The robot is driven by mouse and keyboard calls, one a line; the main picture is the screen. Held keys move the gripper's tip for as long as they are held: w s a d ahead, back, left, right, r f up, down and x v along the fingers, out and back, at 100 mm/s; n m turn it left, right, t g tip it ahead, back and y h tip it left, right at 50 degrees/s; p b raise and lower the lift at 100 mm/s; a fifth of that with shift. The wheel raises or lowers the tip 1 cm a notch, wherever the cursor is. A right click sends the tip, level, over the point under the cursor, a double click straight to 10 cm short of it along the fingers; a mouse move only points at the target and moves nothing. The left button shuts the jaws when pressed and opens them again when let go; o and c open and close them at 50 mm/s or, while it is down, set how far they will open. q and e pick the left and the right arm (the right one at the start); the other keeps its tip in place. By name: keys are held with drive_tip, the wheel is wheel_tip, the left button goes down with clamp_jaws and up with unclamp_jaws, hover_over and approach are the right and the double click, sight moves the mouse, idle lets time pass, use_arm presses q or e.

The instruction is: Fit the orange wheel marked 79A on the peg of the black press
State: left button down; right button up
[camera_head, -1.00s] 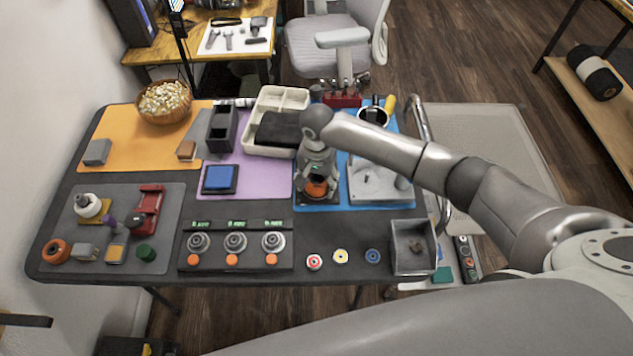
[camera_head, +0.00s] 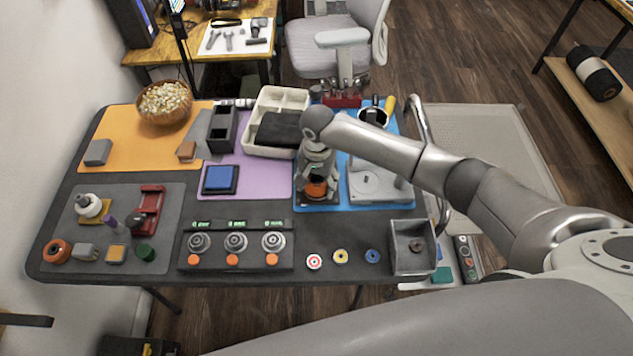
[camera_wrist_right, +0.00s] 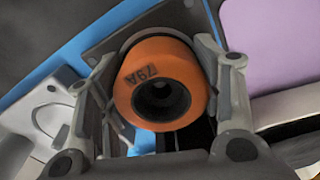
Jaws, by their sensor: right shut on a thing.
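The orange wheel (camera_head: 316,187) is between the fingers of my right gripper (camera_head: 314,178), over the blue mat. The right wrist view shows the wheel (camera_wrist_right: 162,82) close up, with its dark hub facing the camera and the mark 79A upside down on its face. The right gripper (camera_wrist_right: 160,95) is shut on it, one finger at each side. A dark plate (camera_wrist_right: 112,45), seemingly the black press's base, shows behind the wheel. The peg is hidden, so I cannot tell whether the wheel is around it. My left gripper is not in view.
A grey device (camera_head: 378,184) stands right of the gripper on the blue mat. A cream tray (camera_head: 262,108) is behind left. A panel with three dials (camera_head: 236,258) and a grey bin (camera_head: 413,263) are in front. Another orange ring (camera_head: 57,251) lies at far left.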

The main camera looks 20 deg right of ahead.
drive_tip(key=shift+s+d+f, duration=0.25)
drive_tip(key=shift+d+f, duration=0.3)
drive_tip(key=shift+f, duration=0.25)
drive_tip(key=o, duration=1.3)
drive_tip(key=shift+o, duration=1.3)
drive_tip(key=shift+w+f, duration=0.15)
drive_tip(key=shift+o, duration=0.3)
drive_tip(key=shift+w+d+f, duration=0.1)
drive_tip(key=shift+w+f, duration=0.05)
drive_tip(key=shift+w, duration=0.25)
use_arm(q)
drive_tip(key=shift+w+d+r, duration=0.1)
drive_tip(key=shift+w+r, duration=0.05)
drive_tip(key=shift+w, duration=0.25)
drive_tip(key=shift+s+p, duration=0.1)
drive_tip(key=shift+p, duration=0.2)
